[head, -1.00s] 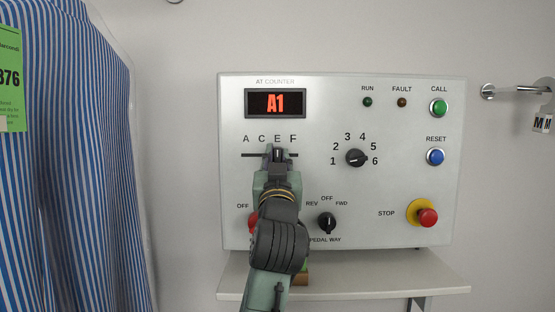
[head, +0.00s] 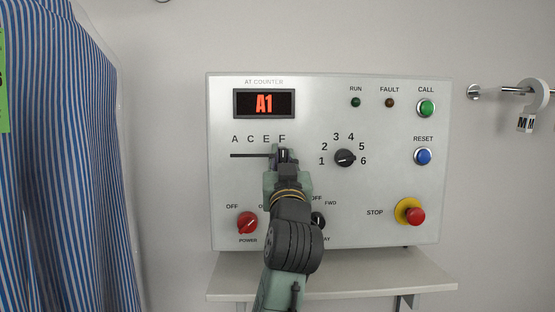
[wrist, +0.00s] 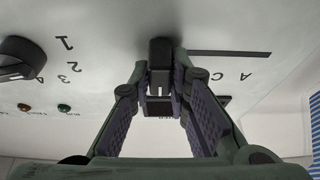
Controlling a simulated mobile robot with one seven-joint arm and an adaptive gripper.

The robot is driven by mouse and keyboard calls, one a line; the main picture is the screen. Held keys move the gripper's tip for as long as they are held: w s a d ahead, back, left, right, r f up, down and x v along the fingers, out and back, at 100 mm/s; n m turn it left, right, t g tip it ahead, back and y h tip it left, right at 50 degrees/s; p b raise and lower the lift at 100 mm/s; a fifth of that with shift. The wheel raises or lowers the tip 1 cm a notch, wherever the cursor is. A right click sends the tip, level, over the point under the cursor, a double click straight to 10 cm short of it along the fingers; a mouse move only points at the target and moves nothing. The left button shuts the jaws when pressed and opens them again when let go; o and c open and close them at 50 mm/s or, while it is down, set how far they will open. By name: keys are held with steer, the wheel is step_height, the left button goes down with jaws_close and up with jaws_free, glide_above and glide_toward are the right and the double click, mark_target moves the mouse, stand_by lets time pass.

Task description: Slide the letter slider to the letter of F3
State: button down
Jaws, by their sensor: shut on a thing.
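The letter slider is a dark knob (wrist: 160,55) on a horizontal slot (head: 250,155) in the grey panel (head: 325,210). The letters A, C, E and F stand above the slot. My gripper (head: 283,156) is at the right end of the slot, below the letter F (head: 282,139). In the wrist view my gripper (wrist: 160,75) is closed around the knob, one finger on each side. In the head view my gripper mostly hides the knob. The display (head: 264,103) reads A1.
The number dial (head: 345,158) is right of my gripper. A red stop button (head: 415,216) is at lower right. A shelf (head: 400,285) juts out underneath. A striped garment (head: 70,170) hangs left.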

steer(key=c, duration=1.5)
jaws_free()
steer(key=shift+d, duration=0.35)
steer(key=shift+s+a, duration=0.1)
steer(key=v, duration=1.2)
steer(key=shift+f, duration=0.1)
